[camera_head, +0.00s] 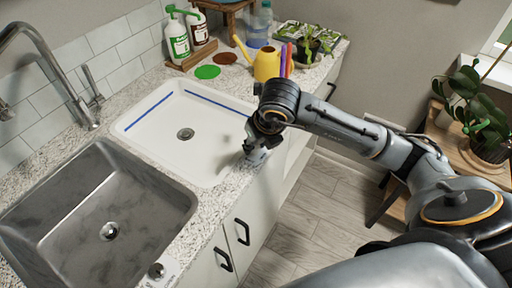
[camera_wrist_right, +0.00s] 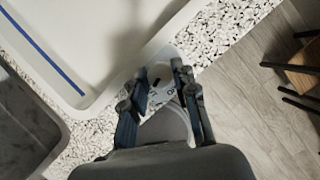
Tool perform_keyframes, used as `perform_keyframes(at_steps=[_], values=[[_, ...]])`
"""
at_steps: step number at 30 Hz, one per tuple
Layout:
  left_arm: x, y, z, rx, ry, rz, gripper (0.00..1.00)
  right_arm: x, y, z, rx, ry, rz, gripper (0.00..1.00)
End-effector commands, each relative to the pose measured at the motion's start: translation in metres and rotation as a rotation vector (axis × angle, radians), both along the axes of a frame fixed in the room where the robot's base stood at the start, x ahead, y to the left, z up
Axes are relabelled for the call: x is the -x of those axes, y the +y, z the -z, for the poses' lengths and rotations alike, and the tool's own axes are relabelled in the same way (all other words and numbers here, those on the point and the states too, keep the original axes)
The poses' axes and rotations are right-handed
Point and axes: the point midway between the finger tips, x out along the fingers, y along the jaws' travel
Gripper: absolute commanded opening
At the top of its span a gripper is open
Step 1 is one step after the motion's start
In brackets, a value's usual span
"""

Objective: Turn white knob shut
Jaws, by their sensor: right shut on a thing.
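The white knob (camera_wrist_right: 160,84) sits on the speckled counter's front strip, beside the white basin. My right gripper (camera_wrist_right: 162,78) has its two fingers on either side of the knob and is shut on it. A dark mark shows on or near the knob between the fingers. In the head view the right gripper (camera_head: 257,150) reaches down at the basin's front right edge and mostly hides the knob. My left gripper is in neither view.
The white basin (camera_head: 150,127) with a blue stripe and the steel sink (camera_head: 60,228) lie left of the gripper. Another knob (camera_head: 157,270) is at the front. A yellow watering can (camera_head: 266,65), bottles (camera_head: 177,42) and seedlings stand behind. Open floor lies right.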

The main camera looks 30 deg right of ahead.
Motion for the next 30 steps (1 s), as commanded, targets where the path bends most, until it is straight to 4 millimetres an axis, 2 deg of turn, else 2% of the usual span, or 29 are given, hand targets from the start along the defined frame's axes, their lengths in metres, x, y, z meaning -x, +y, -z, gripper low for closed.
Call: perform_keyframes(at_steps=[3,13,30], values=[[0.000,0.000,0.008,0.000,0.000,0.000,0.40,-0.001,0.001,0.001,-0.001,-0.004,0.087,0.00],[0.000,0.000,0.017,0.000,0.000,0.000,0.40,-0.001,0.002,0.000,-0.002,-0.002,0.259,0.00],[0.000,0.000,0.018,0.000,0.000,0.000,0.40,-0.001,0.002,-0.001,-0.001,-0.001,0.310,0.00]])
